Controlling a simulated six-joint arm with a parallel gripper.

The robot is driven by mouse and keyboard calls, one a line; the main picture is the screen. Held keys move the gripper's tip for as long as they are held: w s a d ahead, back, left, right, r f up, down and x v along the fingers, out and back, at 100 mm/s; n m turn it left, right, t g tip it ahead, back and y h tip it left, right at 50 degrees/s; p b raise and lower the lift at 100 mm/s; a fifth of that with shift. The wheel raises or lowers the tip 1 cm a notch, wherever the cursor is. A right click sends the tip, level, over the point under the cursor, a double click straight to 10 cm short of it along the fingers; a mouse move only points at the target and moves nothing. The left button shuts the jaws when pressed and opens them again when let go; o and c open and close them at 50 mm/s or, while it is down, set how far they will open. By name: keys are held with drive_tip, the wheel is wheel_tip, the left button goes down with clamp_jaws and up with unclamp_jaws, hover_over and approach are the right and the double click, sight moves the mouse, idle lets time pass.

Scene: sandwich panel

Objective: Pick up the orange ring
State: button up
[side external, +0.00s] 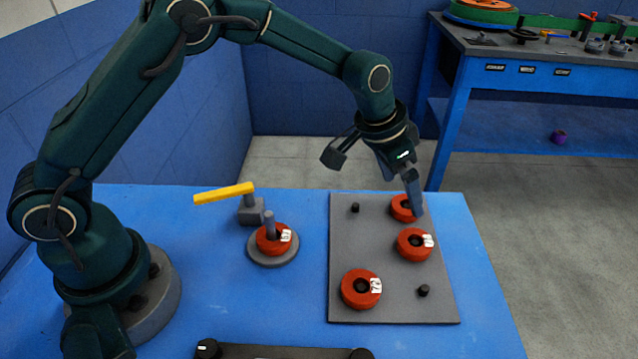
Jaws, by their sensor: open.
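Three orange-red rings sit on a grey panel (345,255): a far ring (402,209), a middle ring (403,245) and a near ring (351,297). Another orange-red ring (266,245) sits around a grey post on a round base (252,255) left of the panel. The middle, near and post rings carry white tags. My gripper (412,204) is open and points down at the far ring. One finger overlaps that ring's right side in view. I cannot tell whether it touches. The other finger is not clearly seen.
Short black pegs (355,208) (424,291) stand on the panel. A grey block with a yellow lever (224,193) stands behind the post. A dark bar (285,351) lies at the front edge. The blue table (215,290) is clear between. A cluttered bench (560,60) stands behind right.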

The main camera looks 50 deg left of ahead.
sight(407, 206)
drive_tip(key=shift+x, duration=1.95)
drive_tip(key=c, duration=1.4)
